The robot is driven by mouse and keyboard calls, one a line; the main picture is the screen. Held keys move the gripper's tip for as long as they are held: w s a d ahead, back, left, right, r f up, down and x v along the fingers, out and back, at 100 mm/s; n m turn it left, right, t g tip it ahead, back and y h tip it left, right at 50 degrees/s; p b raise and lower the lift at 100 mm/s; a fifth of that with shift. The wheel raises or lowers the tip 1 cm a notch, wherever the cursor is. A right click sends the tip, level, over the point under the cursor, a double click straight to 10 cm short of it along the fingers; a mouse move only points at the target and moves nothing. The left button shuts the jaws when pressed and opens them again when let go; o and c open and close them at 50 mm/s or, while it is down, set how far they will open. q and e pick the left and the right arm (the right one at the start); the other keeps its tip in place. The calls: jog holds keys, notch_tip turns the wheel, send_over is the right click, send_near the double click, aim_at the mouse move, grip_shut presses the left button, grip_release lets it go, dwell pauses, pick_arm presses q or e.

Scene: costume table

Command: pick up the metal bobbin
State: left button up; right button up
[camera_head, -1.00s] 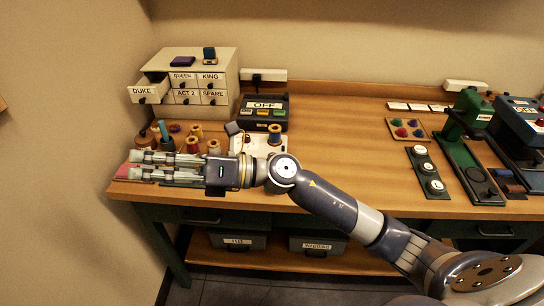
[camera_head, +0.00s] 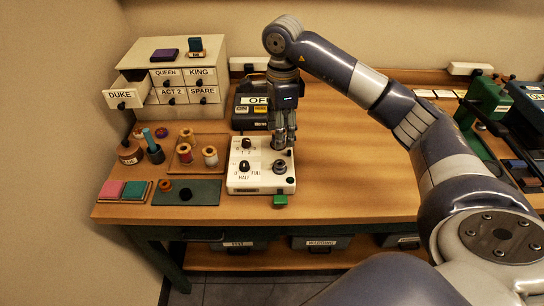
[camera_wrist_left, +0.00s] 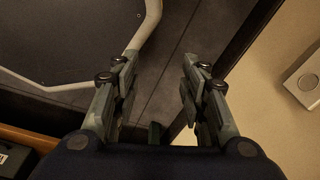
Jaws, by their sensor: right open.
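My right gripper (camera_head: 284,135) points straight down over the right part of a white control unit (camera_head: 240,183) in the head view. It is open, and its fingers hide part of the unit's back right corner. A small round grey metal piece (camera_head: 279,167), which looks like the bobbin, sits on the unit just in front of the fingertips; I cannot tell for certain that it is the bobbin. My left gripper (camera_wrist_left: 160,68) is open and empty in the left wrist view, away from the bench top.
Left of the unit are a wooden tray (camera_head: 179,160) of thread spools, a dark green mat (camera_head: 205,198) and pink and green pads (camera_head: 124,190). A dark box (camera_head: 246,121) and a drawer cabinet (camera_head: 160,79) stand behind. The bench is clear right of the unit.

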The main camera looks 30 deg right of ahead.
jog(key=p, duration=0.1)
send_over(281, 160)
jog(key=s, duration=0.1)
notch_tip(281, 160, down, 4)
jog(key=shift+a+f, duration=0.1)
jog(key=shift+a, duration=0.05)
jog(key=shift+f, duration=0.3)
jog(key=shift+w+f+p, duration=0.1)
jog(key=shift+f+p, duration=0.2)
jog(key=shift+p, duration=0.1)
notch_tip(281, 160, down, 4)
jog(key=shift+a+f+p, duration=0.1)
jog(key=shift+p, duration=1)
jog(key=shift+f, duration=0.25)
jog(key=shift+c, duration=1.1)
pick_arm(q)
jog(key=s+r, duration=0.3)
jog(key=r, duration=0.1)
jog(key=shift+s, duration=0.25)
pick_arm(e)
jog(key=c, duration=0.8)
pick_arm(q)
jog(key=shift+w+f, duration=0.1)
